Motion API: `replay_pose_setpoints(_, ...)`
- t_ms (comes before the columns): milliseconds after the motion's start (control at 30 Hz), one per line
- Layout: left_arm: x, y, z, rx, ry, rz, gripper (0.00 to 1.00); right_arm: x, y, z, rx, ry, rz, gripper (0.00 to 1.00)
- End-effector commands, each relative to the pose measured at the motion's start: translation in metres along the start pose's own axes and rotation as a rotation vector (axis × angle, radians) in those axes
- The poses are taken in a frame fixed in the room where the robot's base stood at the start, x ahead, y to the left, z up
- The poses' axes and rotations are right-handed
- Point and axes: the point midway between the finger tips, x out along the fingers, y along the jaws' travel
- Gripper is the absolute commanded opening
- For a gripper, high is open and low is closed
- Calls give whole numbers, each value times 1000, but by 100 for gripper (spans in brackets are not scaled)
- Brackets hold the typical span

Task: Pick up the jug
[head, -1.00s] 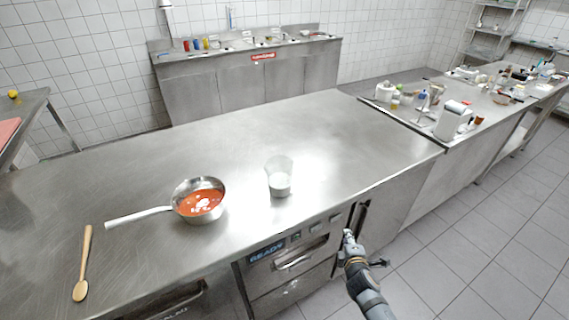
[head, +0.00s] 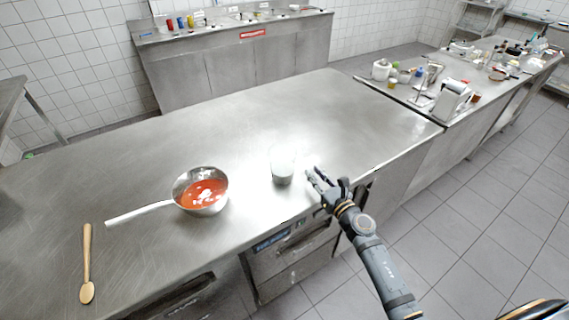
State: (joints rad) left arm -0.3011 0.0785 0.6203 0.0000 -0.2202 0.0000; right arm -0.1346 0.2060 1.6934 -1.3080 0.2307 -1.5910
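The clear jug (head: 282,168) stands upright on the steel counter, with something whitish low inside it. My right gripper (head: 311,180) is just to the right of the jug, near the counter's front edge. Its fingers look spread and empty, pointing toward the jug, with a small gap between them and it. My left gripper is not in view.
A steel saucepan (head: 201,191) of red sauce stands left of the jug, its white handle pointing left. A wooden spoon (head: 87,262) lies further left. The counter (head: 200,140) behind the jug is clear. A cluttered side counter (head: 405,92) stands at the right.

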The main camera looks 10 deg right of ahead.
Motion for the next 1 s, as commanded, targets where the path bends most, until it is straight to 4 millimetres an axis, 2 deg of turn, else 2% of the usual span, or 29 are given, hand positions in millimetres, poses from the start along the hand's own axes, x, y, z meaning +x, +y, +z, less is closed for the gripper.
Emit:
replay_pose_setpoints(100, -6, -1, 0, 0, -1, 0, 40, 23, 0, 4, 4, -3, -2, 21)
replay_pose_setpoints(200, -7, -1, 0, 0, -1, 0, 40, 37, 0, 3, 4, -2, -2, 21)
replay_pose_setpoints(433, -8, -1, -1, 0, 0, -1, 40, 46, 0, 2, 5, -2, -1, 21)
replay_pose_setpoints(700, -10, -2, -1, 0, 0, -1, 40, 89, -2, 3, 7, -2, -3, 21)
replay_pose_setpoints(967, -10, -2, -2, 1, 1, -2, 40, 94, -2, 2, 6, -1, -2, 21)
replay_pose_setpoints(1000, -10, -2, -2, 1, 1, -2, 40, 94, -2, 2, 6, -1, -2, 18)
